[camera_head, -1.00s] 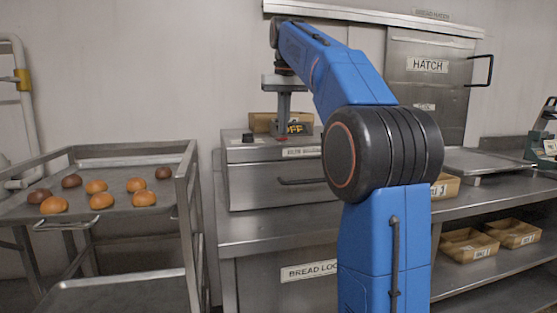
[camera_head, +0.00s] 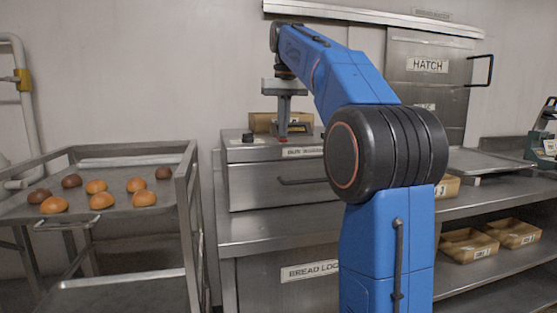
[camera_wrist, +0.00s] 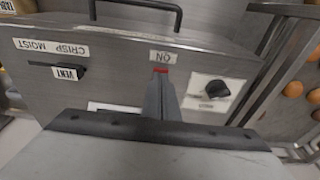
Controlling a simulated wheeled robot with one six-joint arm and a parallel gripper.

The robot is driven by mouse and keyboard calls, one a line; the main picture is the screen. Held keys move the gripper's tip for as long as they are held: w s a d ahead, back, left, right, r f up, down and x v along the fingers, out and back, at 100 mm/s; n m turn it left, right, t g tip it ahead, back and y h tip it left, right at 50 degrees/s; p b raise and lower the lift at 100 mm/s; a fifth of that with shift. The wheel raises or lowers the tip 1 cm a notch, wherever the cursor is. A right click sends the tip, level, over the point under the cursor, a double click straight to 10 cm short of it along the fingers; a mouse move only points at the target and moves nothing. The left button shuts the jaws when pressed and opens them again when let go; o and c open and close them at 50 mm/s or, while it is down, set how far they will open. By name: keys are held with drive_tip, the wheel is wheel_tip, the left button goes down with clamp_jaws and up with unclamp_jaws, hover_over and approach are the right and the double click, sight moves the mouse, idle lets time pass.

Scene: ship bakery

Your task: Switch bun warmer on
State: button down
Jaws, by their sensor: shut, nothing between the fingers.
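The bun warmer (camera_head: 262,184) is a steel box on the counter, with a front drawer handle. My gripper (camera_head: 283,136) points straight down over its top, fingers closed and empty. In the wrist view the fingertips (camera_wrist: 161,76) are at a small red part (camera_wrist: 160,70) just beside the ON label (camera_wrist: 163,57). The fingers hide most of what lies under them, so I cannot tell the switch's position or whether they touch it. A black knob (camera_wrist: 215,88) sits beside the fingers. A VENT slider (camera_wrist: 72,70) with a CRISP MOIST label (camera_wrist: 50,47) is on the other side.
A cardboard-coloured box (camera_head: 262,122) stands behind the gripper. A rack with buns (camera_head: 95,186) stands left of the counter (camera_head: 275,222). A steel tray (camera_head: 490,161) lies on the counter to the right, and brown trays (camera_head: 468,243) sit on the shelf below.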

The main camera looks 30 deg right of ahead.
wheel_tip(320, 180, up, 7)
idle(0.9)
idle(0.5)
drive_tip(key=s+a+f+n+t, duration=0.1)
drive_tip(key=s+a+f, duration=0.4)
drive_tip(key=s+f, duration=0.25)
drive_tip(key=s+a+f+n+t, duration=0.1)
drive_tip(key=s+a+f, duration=0.55)
drive_tip(key=f, duration=0.25)
drive_tip(key=s+a+f, duration=0.1)
drive_tip(key=s+f, duration=0.5)
drive_tip(key=f, duration=0.3)
drive_tip(key=s+a+f, duration=0.2)
drive_tip(key=s+f, duration=0.4)
drive_tip(key=f, duration=0.4)
drive_tip(key=s+a+f+n+t, duration=0.1)
drive_tip(key=s+f, duration=0.5)
drive_tip(key=f, duration=0.4)
drive_tip(key=shift+s+a, duration=0.2)
drive_tip(key=shift+a, duration=0.1)
